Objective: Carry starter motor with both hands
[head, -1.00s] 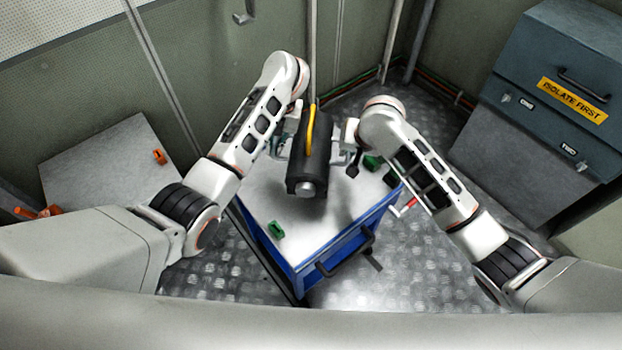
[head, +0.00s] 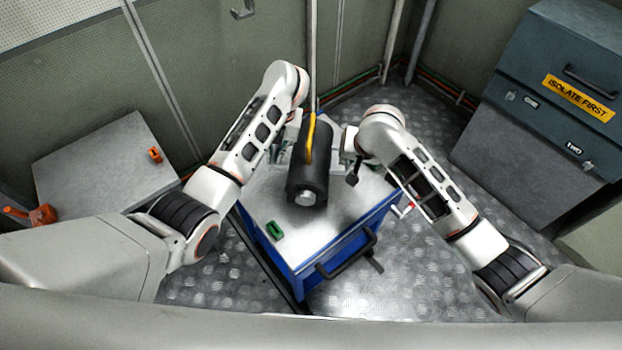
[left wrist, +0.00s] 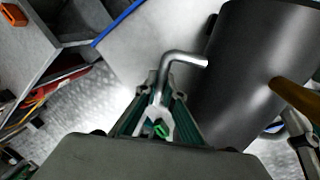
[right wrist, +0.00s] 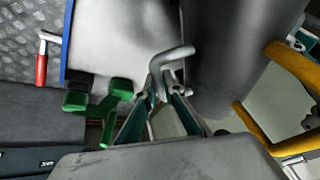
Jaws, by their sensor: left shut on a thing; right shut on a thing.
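The starter motor (head: 308,170) is a black cylinder with a yellow strip along it, over the blue cart's grey top (head: 330,235) in the head view. Its near end has a silver boss. Bent metal handles stick out at its sides. My left gripper (left wrist: 160,92) is shut on one handle (left wrist: 183,57); in the head view this gripper (head: 287,143) is at the motor's left. My right gripper (right wrist: 163,88) is shut on the other handle (right wrist: 172,56); it is at the motor's right (head: 346,152). The gap beneath the motor is hard to judge.
A green block (head: 275,230) lies on the cart top's left edge. The cart has a black front handle (head: 348,258). A grey bench (head: 100,165) with orange items stands left. A dark cabinet marked "ISOLATE FIRST" (head: 560,90) stands right. Patterned metal floor is clear in front.

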